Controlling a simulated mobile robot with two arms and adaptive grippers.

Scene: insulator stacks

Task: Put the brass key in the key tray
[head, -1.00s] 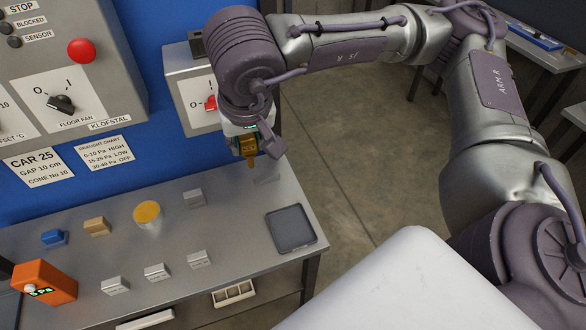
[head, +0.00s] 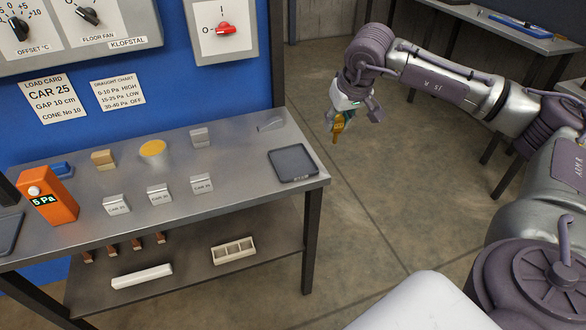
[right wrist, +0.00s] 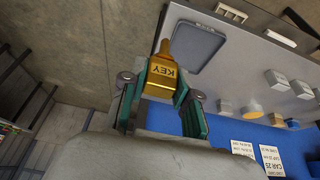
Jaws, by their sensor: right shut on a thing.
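My right gripper (head: 341,114) is shut on the brass key (head: 338,127) and holds it over the floor, off the bench's right end. In the right wrist view the key (right wrist: 163,77) sits between the fingertips (right wrist: 160,88), its block marked KEY. The dark grey flat tray (head: 293,163), with a small unreadable label on its front edge, lies empty at the bench's right end. It also shows in the right wrist view (right wrist: 197,45), beyond the key and apart from it. My left gripper is not in view.
The metal bench (head: 235,175) carries an orange gauge (head: 48,203) reading 5 Pa, a yellow-topped cylinder (head: 153,152) and several small grey blocks. A lower shelf holds a white divided box (head: 233,250). A red switch (head: 225,29) is on the panel. Open floor lies right of the bench.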

